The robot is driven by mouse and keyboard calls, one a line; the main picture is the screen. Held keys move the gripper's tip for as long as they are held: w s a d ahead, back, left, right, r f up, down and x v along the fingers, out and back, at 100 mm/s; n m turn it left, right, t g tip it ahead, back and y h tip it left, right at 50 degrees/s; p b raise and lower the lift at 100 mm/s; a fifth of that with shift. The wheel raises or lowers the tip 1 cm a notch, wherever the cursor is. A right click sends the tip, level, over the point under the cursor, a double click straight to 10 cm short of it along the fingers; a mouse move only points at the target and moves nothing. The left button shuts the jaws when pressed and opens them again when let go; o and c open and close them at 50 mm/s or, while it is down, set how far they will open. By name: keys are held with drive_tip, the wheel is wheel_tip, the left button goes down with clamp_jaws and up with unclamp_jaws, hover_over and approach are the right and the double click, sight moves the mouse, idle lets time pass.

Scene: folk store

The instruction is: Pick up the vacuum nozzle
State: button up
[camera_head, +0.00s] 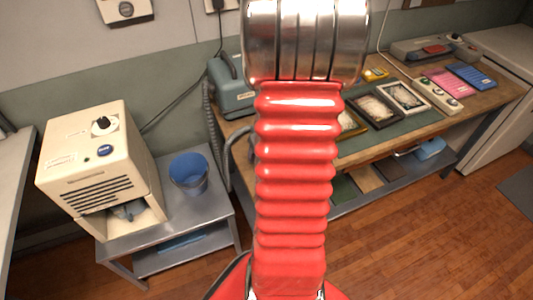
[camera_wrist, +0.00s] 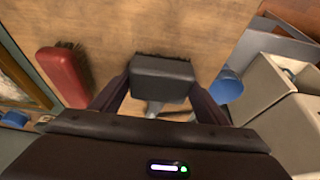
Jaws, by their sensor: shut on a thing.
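The vacuum nozzle (camera_wrist: 162,78) is a dark grey block with dark bristles along its far edge, in the middle of the wrist view. A lighter grey stub shows beneath it. My gripper (camera_wrist: 157,90) has its two dark fingers on either side of the nozzle and is shut on it. The wood-coloured surface shows behind the nozzle; how far apart they are is unclear. In the head view my red arm fills the middle and hides the gripper and nozzle. A teal vacuum cleaner (camera_head: 232,95) with a grey ribbed hose stands on the bench's left end.
A red brush-like block (camera_wrist: 62,76) lies left of the nozzle. The workbench (camera_head: 487,97) carries frames, a power strip (camera_head: 438,96) and coloured packs. A cream machine (camera_head: 98,160) and blue bucket (camera_head: 189,175) stand on a grey metal table (camera_head: 213,210). The floor at lower right is clear.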

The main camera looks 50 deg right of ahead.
drive_tip(key=shift+r, duration=0.15)
wheel_tip(320, 180, up, 10)
drive_tip(key=shift+f, duration=0.1)
idle(0.5)
idle(0.3)
